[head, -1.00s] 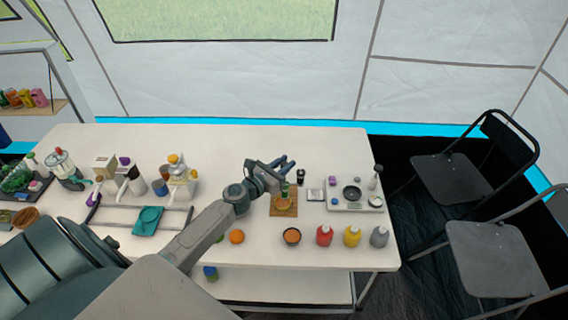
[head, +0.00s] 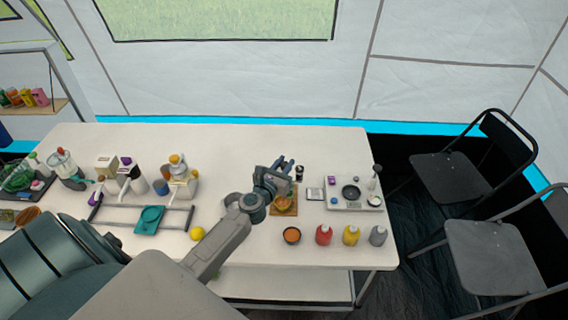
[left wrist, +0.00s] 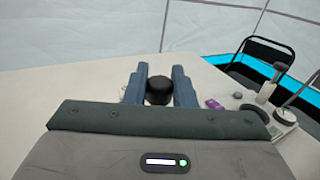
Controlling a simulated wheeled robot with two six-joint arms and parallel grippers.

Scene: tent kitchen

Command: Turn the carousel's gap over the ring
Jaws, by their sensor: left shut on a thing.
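A small amber round piece (head: 284,204), which I take for the carousel, sits on a square wooden board (head: 291,214) in the middle right of the table. My left gripper (head: 283,166) reaches over its far side and hides its upper part. In the left wrist view my left gripper (left wrist: 159,88) has its fingers on either side of a dark round knob-like thing (left wrist: 159,92). I cannot tell whether this is part of the carousel. The gap and the ring cannot be made out. My right gripper is not in view.
A black-topped canister (head: 299,172) stands just right of the gripper. A pale tray (head: 340,205) with small items lies further right. A lemon (head: 198,234) is left of my arm.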

